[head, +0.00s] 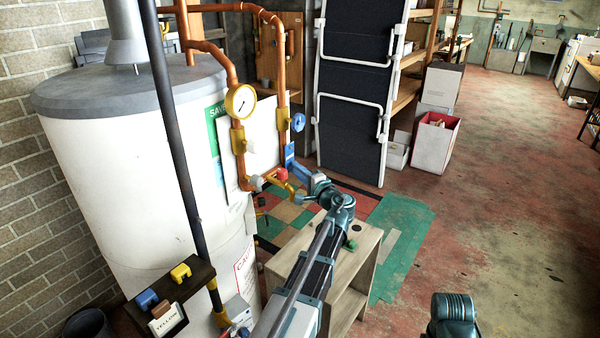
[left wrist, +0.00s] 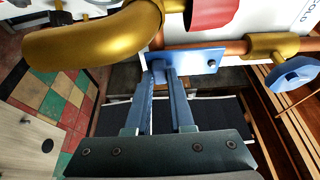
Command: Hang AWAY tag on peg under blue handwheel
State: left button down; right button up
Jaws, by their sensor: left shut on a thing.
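My left gripper (head: 293,166) reaches in among the copper pipes beside the water heater. In the left wrist view its fingertips (left wrist: 163,70) are shut on one end of a flat blue tag (left wrist: 190,62). A small dark spot, perhaps its hole, shows near the tag's free end. No lettering is readable. The tag (head: 290,150) lies just below the blue handwheel (head: 298,122) in the head view; the handwheel (left wrist: 295,75) is to its right in the wrist view. I cannot make out a peg or whether the tag touches one. My right gripper is out of view.
A red handwheel (head: 281,175) and a brass elbow (left wrist: 90,42) sit close to the fingers. A yellow gauge (head: 241,101) is above left. A wooden stand (head: 352,272) is below my left arm. A small shelf (head: 178,287) holds coloured items. Floor to the right is open.

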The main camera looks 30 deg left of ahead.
pick_arm(q)
jog(key=shift+a, duration=0.3)
jog(key=c, duration=0.7)
grip_release()
jog(key=v, duration=1.3)
jog(key=shift+d, duration=0.3)
jog(key=shift+s+d, duration=0.1)
jog(key=shift+s, duration=0.05)
jog(key=d, duration=0.3)
jog(key=shift+s+d, duration=0.15)
jog(key=shift+d, duration=0.25)
